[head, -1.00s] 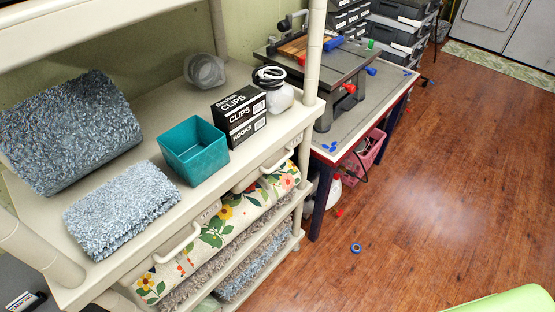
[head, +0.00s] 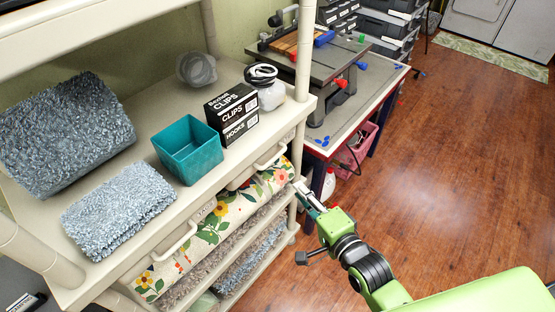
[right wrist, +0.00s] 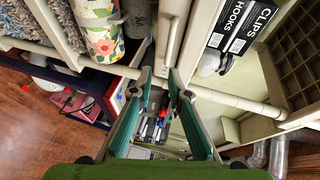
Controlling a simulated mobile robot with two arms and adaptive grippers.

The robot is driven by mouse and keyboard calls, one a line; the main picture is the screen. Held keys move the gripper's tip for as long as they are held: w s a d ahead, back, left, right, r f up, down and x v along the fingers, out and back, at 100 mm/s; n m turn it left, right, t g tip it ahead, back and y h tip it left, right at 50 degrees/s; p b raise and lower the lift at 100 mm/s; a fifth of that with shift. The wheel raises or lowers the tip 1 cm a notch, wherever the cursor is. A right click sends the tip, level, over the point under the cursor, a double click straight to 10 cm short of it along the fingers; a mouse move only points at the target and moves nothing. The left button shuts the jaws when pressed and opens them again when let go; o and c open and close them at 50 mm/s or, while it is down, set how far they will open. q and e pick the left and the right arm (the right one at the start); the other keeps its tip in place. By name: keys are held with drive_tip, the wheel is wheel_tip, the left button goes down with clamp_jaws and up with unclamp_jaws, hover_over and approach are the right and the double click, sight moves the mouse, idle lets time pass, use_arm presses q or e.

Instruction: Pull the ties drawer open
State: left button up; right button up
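Two cream drawers sit under the shelf top, each with a bar handle: a left handle (head: 176,242) and a right handle (head: 268,157). Both drawers look closed. A small label (head: 207,209) sits between the handles and another (head: 288,137) right of the right handle; I cannot read which says ties. My right gripper (head: 302,190) is by the shelf's front right post, below and right of the right handle. In the right wrist view, its fingers (right wrist: 161,78) are apart and empty, with a handle (right wrist: 171,38) just beyond the tips, not between them. My left gripper is not in view.
On the shelf top are grey-blue towels (head: 118,209), a teal bin (head: 188,150), boxes of clips and hooks (head: 232,113) and a white jar (head: 271,96). A flowered roll (head: 215,224) lies below the drawers. A workbench (head: 350,125) stands right; floor (head: 450,190) is open.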

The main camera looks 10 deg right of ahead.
sight(276, 159)
drive_tip(key=x, duration=0.4)
drive_tip(key=r+p+x, duration=0.1)
drive_tip(key=x, duration=0.4)
drive_tip(key=r+p+x, duration=0.1)
drive_tip(key=x, duration=0.3)
drive_tip(key=shift+w+a, duration=0.2)
drive_tip(key=shift+w, duration=0.2)
clamp_jaws()
